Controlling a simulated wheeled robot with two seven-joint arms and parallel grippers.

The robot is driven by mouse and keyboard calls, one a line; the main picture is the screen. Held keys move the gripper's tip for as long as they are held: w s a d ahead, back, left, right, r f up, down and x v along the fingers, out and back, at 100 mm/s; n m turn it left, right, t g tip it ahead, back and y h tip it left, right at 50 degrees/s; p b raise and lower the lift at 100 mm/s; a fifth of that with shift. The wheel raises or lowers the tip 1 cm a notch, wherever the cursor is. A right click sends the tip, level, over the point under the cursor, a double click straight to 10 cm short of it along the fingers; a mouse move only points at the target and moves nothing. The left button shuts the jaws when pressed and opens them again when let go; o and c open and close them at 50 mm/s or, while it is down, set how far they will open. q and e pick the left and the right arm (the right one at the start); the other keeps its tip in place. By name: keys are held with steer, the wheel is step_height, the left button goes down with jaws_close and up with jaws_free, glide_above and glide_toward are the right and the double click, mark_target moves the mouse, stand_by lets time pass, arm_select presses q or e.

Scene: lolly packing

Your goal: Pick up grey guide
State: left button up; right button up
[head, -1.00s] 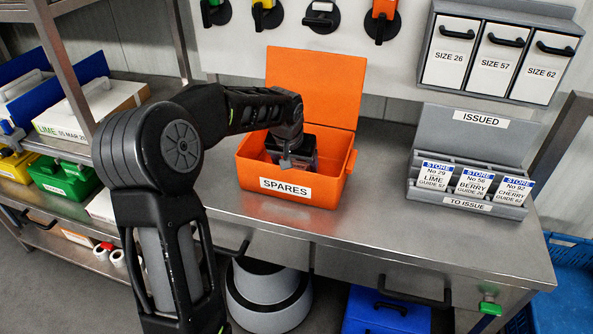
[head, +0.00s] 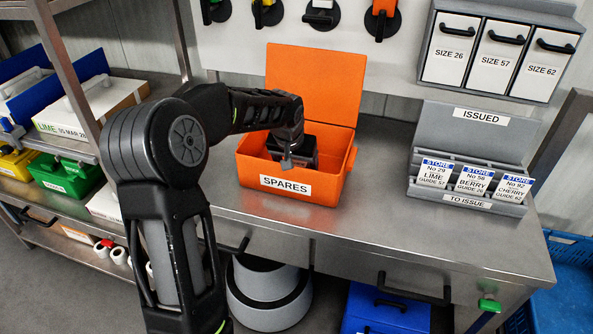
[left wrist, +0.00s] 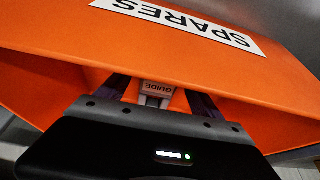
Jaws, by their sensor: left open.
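The grey guide (left wrist: 158,87) shows in the left wrist view as a small light grey block with the upside-down word GUIDE. It is inside the orange SPARES box (head: 252,187), whose wall also fills much of the left wrist view (left wrist: 60,40). My left gripper (head: 292,160) reaches down into the box. Its two dark fingers (left wrist: 158,97) are open, one on each side of the guide. I cannot tell whether they touch it. In the head view the box wall and gripper hide the guide. My right gripper is not in view.
The box's orange lid (head: 315,85) stands open behind. A grey ISSUED rack (head: 425,192) with several store cards stands at the right of the bench. Size drawers (head: 455,50) hang above it. The steel bench (head: 370,215) between box and rack is clear.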

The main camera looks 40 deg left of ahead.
arm_select(q)
jaws_close()
stand_by(0.8)
steer(key=shift+r, duration=0.2)
step_height(320, 180, up, 18)
stand_by(0.6)
steer(key=shift+f, duration=0.15)
